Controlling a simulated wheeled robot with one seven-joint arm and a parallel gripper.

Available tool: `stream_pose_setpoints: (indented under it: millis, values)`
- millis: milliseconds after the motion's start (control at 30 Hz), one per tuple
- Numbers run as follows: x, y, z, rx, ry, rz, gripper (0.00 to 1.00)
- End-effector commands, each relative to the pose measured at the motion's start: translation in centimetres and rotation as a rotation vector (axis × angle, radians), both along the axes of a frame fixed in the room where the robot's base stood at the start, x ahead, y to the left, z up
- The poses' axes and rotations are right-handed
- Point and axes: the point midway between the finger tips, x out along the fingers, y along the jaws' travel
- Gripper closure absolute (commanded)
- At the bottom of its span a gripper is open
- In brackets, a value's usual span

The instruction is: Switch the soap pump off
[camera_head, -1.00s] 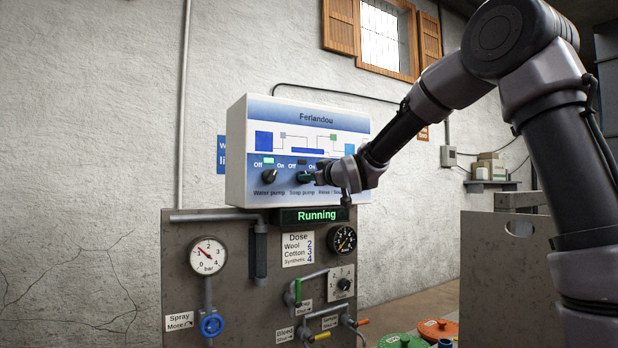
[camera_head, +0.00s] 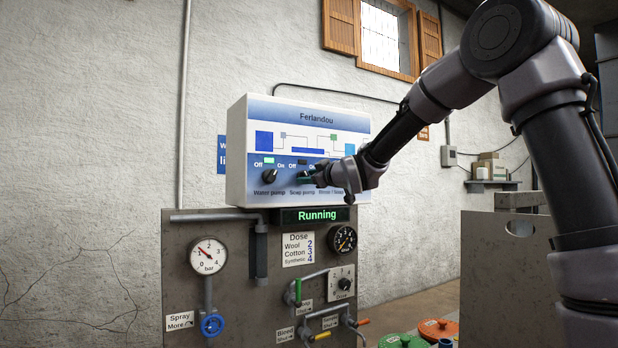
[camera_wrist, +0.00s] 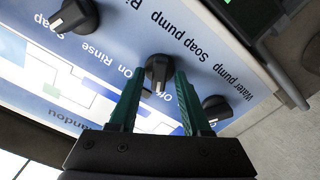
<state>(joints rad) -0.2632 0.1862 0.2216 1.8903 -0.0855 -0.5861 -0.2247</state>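The soap pump knob (camera_wrist: 158,68) is a black rotary knob on the white control box (camera_head: 238,150), with Off and On printed beside it. In the wrist view, my gripper (camera_wrist: 160,76) has its two green fingers on either side of this knob. Gaps show between fingers and knob, so they do not appear to grip it. In the head view, my gripper (camera_head: 310,179) is at the box front and partly covers the knob's right side. The small lamp (camera_head: 302,162) above the soap pump knob is dark.
The water pump knob (camera_head: 269,176) is close on the left, under a lit green lamp (camera_head: 268,160). It is near my finger in the wrist view (camera_wrist: 215,108). A rinse/soap knob (camera_wrist: 73,16) is on the other side. A "Running" display (camera_head: 316,215) is below the box.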

Motion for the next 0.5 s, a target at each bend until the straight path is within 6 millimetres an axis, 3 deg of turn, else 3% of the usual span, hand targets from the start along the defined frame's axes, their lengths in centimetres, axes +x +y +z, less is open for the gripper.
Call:
stream_pose_setpoints:
  millis: [333, 500]
  values:
    - [-0.2, -0.1, 0.1, 0.002, -0.001, 0.000, 0.47]
    - [-1.8, -1.3, 0.2, 0.000, -0.004, -0.002, 0.47]
